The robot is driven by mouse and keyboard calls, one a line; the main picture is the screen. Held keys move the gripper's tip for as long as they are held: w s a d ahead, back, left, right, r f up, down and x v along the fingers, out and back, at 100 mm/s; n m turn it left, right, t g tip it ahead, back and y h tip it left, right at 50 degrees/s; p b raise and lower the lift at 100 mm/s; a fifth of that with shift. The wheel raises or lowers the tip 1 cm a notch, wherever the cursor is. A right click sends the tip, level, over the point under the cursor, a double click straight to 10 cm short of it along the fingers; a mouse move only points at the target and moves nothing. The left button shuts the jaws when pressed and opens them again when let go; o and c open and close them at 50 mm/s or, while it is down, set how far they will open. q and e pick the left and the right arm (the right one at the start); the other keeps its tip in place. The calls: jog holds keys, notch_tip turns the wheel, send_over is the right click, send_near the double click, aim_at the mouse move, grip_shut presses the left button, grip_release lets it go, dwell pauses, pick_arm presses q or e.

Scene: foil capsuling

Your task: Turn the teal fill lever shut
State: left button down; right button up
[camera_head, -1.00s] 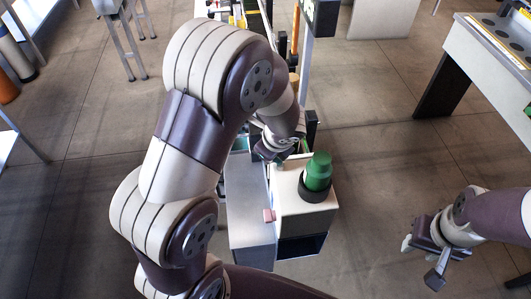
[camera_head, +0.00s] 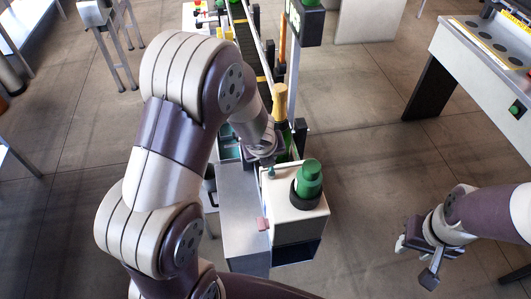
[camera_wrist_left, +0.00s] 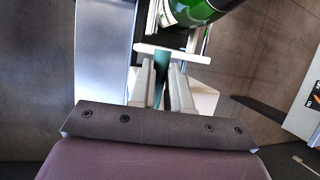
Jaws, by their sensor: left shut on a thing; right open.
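The teal fill lever (camera_wrist_left: 160,76) stands between the two pale fingers of my left gripper (camera_wrist_left: 161,84) in the left wrist view, and the gripper is shut on it. In the head view a small teal tip (camera_head: 271,172) shows just below my left gripper (camera_head: 267,160), at the back edge of the cream machine box (camera_head: 300,222). The lever's base is hidden, and I cannot tell its exact angle. My right gripper (camera_head: 420,254) is open and empty, out to the right above the floor, well away from the box.
A green capped cylinder (camera_head: 309,178) in a dark ring stands on the box, with a pink tab (camera_head: 262,224) at the box's left side. A green bottle (camera_wrist_left: 195,10) is close beyond the left fingers. A conveyor (camera_head: 250,45) runs behind. A white table (camera_head: 480,75) stands right.

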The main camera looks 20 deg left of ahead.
pick_arm(q)
jog(key=shift+w+r, duration=0.1)
dwell(0.4)
jog(key=c, duration=1.1)
grip_release()
jog(key=shift+d, duration=0.1)
jog(key=p+v, duration=0.7)
jog(key=v, duration=0.5)
jog(key=shift+s+r, duration=0.25)
